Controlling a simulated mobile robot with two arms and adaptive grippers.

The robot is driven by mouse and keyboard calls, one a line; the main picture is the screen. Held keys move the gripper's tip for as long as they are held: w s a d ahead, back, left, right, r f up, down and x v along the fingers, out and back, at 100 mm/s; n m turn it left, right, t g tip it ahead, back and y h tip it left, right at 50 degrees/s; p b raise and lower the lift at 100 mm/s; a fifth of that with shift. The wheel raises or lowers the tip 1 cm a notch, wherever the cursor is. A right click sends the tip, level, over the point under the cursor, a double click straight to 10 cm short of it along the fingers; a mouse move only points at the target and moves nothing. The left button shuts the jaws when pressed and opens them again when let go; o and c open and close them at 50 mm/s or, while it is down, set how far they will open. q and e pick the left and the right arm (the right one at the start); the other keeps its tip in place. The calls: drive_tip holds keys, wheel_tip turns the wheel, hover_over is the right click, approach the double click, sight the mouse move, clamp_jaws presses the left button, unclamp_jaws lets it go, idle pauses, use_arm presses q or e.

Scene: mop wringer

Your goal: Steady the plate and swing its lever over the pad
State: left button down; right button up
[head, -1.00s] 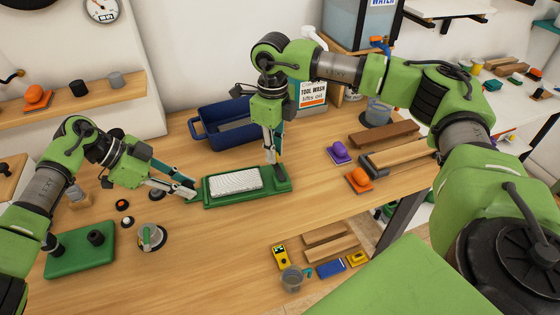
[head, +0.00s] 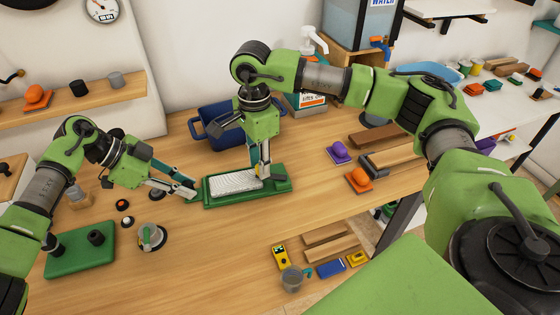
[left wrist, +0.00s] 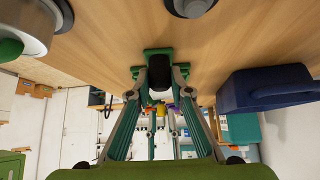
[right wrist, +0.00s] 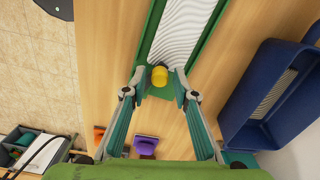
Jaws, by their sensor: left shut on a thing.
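The green plate (head: 280,187) lies on the wooden table with a white ribbed pad (head: 230,182) on it. My left gripper (head: 192,190) is at the plate's left end; in the left wrist view (left wrist: 159,88) its fingers are shut on a black grip (left wrist: 159,70) at the plate's end. My right gripper (head: 262,172) points down over the right part of the plate, by the pad's end. In the right wrist view its fingers stand apart on either side of the lever's yellow knob (right wrist: 159,76), with gaps visible. The rest of the lever is hidden.
A blue bin (head: 213,139) stands behind the plate. Purple (head: 339,152) and orange (head: 358,180) blocks and wooden pieces lie to the right. A green board (head: 80,250) and a round metal item (head: 151,237) are at front left. Bare table lies in front of the plate.

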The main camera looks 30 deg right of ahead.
use_arm(q)
drive_tip(key=shift+s+a+f, duration=0.1)
drive_tip(key=shift+a+f, duration=0.05)
drive_tip(key=shift+f, duration=0.25)
use_arm(e)
drive_tip(key=shift+d, duration=0.1)
wheel_tip(320, 180, up, 12)
idle(0.3)
drive_tip(key=shift+s, duration=0.1)
use_arm(q)
drive_tip(key=c, duration=1.8)
unclamp_jaws()
drive_tip(key=shift+o, duration=0.2)
drive_tip(key=shift+w+r, duration=0.1)
drive_tip(key=shift+w, duration=0.1)
use_arm(e)
drive_tip(key=shift+w, duration=0.2)
use_arm(q)
drive_tip(key=shift+r, duration=0.15)
